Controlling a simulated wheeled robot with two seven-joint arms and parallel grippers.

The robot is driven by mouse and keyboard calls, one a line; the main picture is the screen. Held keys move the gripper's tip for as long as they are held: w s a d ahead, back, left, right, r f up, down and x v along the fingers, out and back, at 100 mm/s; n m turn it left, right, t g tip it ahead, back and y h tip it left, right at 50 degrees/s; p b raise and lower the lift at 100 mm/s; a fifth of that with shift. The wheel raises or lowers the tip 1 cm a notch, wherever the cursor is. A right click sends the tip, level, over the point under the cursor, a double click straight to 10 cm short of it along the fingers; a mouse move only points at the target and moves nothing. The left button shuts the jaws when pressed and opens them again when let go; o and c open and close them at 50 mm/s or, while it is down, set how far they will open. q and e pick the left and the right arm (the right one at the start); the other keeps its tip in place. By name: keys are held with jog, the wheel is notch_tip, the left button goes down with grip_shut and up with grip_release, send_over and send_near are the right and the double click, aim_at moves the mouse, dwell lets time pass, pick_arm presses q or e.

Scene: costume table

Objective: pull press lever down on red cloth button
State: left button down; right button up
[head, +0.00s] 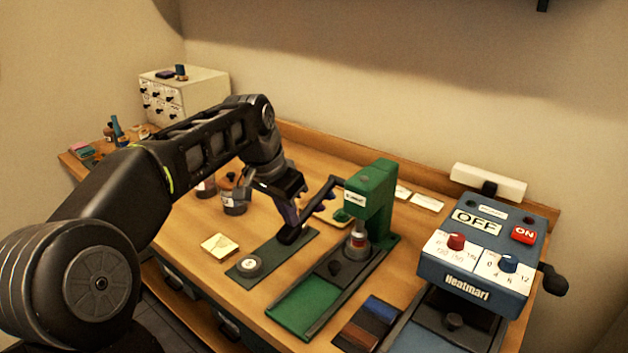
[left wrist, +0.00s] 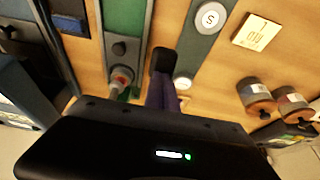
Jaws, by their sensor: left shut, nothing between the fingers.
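The green press (head: 372,196) stands upright at the middle of the table. Its dark lever (head: 322,194) slants down and left from the press head. The red cloth button (head: 358,240) sits under the press ram; it also shows as a red spot in the left wrist view (left wrist: 121,78). My left gripper (head: 292,234) is shut and empty, its fingers pointing down to the left of the press, close by the lever. Its dark fingertips show in the left wrist view (left wrist: 163,60). I cannot tell whether the fingers touch the lever. My right gripper is not in view.
A blue heat-press machine (head: 470,290) stands to the right. A dark green strip with a round tin (head: 249,266) lies left of the press, beside a yellow card (head: 219,246). Jars (head: 234,196) stand behind. Cloth swatches (head: 367,322) lie in front.

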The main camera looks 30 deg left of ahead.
pick_arm(q)
notch_tip(320, 180, up, 12)
jog(key=p, duration=0.9)
jog(key=shift+p, duration=0.3)
